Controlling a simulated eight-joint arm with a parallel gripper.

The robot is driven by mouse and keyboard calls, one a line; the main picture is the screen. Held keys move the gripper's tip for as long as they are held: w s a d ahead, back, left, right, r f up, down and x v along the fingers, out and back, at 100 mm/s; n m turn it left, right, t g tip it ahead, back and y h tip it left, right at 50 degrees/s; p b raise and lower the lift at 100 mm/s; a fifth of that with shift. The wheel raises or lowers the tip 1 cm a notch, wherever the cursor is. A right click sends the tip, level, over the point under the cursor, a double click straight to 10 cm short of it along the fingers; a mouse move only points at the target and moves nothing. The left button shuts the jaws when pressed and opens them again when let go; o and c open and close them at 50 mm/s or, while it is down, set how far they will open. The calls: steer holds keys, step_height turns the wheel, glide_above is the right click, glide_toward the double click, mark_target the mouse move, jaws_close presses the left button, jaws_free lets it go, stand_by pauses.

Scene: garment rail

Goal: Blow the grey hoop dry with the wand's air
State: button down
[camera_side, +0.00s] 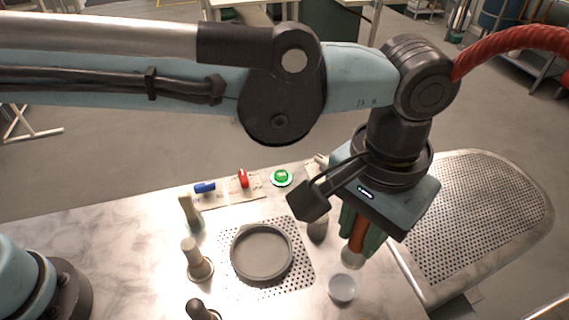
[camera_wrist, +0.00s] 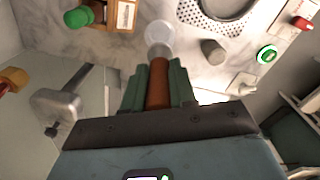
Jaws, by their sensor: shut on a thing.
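My gripper (camera_side: 359,240) has green fingers and is shut on the wand's brown handle (camera_side: 356,245). The wand points down, to the right of the hoop and apart from it. In the wrist view the handle (camera_wrist: 158,84) sits between the fingers, with a pale, clear end (camera_wrist: 159,34) beyond. I cannot tell whether air is blowing or whether the hoop is wet.
A pale round thing (camera_side: 342,288) is below the wand. A grey cylinder (camera_side: 317,229) stands between hoop and gripper. Upright pegs (camera_side: 197,262) stand left of the hoop. A green button (camera_side: 281,177) is behind it. A perforated board (camera_side: 480,215) is at the right.

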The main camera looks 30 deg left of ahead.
steer(key=w+a+g, duration=0.2)
steer(key=a, duration=1.3)
steer(key=shift+h, duration=0.3)
steer(key=shift+s+f, duration=0.2)
steer(key=shift+f, duration=2.45)
